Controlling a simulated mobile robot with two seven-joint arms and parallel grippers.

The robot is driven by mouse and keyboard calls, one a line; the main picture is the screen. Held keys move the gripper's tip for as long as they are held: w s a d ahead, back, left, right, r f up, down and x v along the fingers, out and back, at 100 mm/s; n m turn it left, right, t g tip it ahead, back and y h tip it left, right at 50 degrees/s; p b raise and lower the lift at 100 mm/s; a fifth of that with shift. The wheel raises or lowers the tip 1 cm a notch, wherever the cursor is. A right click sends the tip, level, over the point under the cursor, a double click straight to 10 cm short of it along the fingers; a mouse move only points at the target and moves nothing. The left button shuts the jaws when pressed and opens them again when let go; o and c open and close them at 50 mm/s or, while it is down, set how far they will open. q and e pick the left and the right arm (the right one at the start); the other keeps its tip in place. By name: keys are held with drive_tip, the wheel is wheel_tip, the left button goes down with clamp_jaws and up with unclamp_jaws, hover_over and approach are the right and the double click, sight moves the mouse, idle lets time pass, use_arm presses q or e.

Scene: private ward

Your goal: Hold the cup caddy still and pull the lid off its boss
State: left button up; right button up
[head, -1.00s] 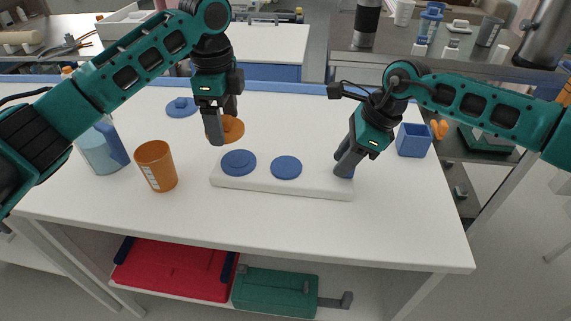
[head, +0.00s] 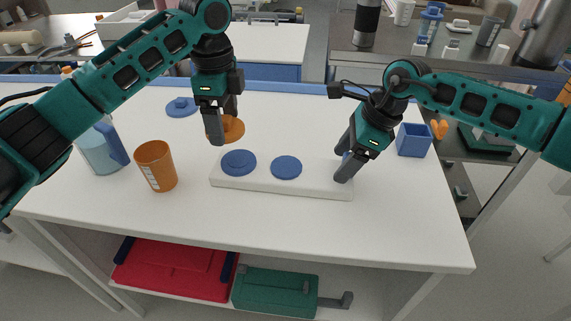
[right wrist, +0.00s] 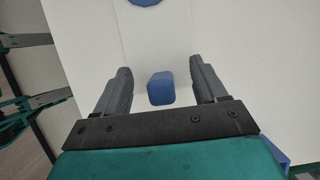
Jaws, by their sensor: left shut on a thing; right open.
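The cup caddy (head: 300,188) is a long white base on the table with two flat blue discs (head: 239,162) on it. A blue upright block (right wrist: 160,88) stands at its right end. My right gripper (right wrist: 160,80) is open around that block, one finger each side, with visible gaps. My left gripper (head: 219,136) is shut beside an orange round lid (head: 233,129) behind the caddy's left end. Its fingers partly hide the lid, so its grip and whether the lid touches the table are unclear. A blue lid with a knob (head: 182,106) lies farther back.
An orange cup (head: 156,166) and a light-blue mug (head: 100,150) stand left of the caddy. A small blue open box (head: 413,140) stands at the right. The table front (head: 270,225) is clear.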

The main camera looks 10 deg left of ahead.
sight(223, 118)
drive_tip(key=shift+o, duration=1)
drive_tip(key=shift+o, duration=0.5)
drive_tip(key=shift+o, duration=0.9)
drive_tip(key=shift+d, duration=4.5)
use_arm(q)
drive_tip(key=shift+r, duration=0.1)
use_arm(e)
drive_tip(key=shift+r, duration=0.1)
use_arm(q)
wheel_tip(223, 118, up, 5)
drive_tip(key=p, duration=0.5)
use_arm(e)
wheel_tip(223, 118, up, 8)
